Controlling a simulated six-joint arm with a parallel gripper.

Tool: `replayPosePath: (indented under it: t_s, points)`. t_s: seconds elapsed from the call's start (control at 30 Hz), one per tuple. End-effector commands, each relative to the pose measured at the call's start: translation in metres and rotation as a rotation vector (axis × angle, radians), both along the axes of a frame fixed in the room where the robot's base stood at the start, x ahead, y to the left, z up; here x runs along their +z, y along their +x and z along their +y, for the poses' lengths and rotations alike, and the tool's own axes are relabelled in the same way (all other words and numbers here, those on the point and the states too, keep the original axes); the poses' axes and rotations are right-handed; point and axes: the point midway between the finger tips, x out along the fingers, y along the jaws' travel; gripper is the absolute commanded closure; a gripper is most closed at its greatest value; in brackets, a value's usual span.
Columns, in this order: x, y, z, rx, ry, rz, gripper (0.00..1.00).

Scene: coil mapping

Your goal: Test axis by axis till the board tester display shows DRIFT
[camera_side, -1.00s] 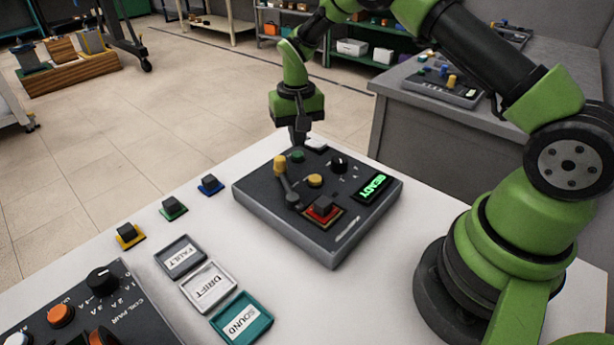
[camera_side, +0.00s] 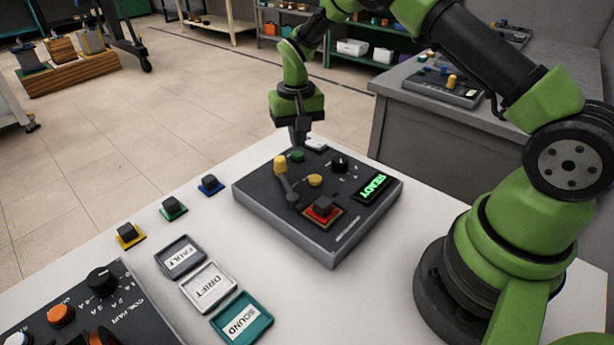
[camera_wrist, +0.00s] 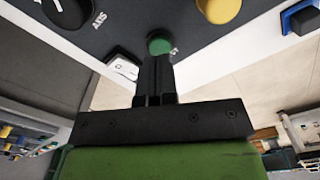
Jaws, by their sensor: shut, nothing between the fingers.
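The board tester (camera_side: 250,188) is a dark grey box on the white table. Its display (camera_side: 374,188) shows READY in green. On its top are a green button (camera_side: 297,156), a yellow button (camera_side: 315,180), a black dial (camera_side: 339,163) and a lever with a yellow knob (camera_side: 281,163). A dark coil block (camera_side: 323,205) sits in the red-framed seat. My gripper (camera_side: 299,139) is shut and empty, pointing down at the tester's far edge by the green button. In the wrist view the shut fingertips (camera_wrist: 156,62) are right beside the green button (camera_wrist: 159,44); contact is unclear.
Three dark blocks on yellow (camera_side: 129,234), green (camera_side: 173,208) and blue (camera_side: 210,185) bases stand left of the tester. Trays marked FAULT (camera_side: 165,247), DRIFT (camera_side: 188,287) and SOUND (camera_side: 226,329) lie in front. Another control panel (camera_side: 140,318) is at the lower left.

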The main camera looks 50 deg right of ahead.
Motion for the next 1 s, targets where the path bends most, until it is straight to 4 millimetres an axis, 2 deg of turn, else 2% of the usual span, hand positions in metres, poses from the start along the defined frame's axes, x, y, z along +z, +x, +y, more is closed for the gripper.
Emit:
replayPosePath:
  t_s: [1.0]
  points:
    - [-0.025, 0.000, 0.000, 0.000, 0.000, 0.000, 1.00]
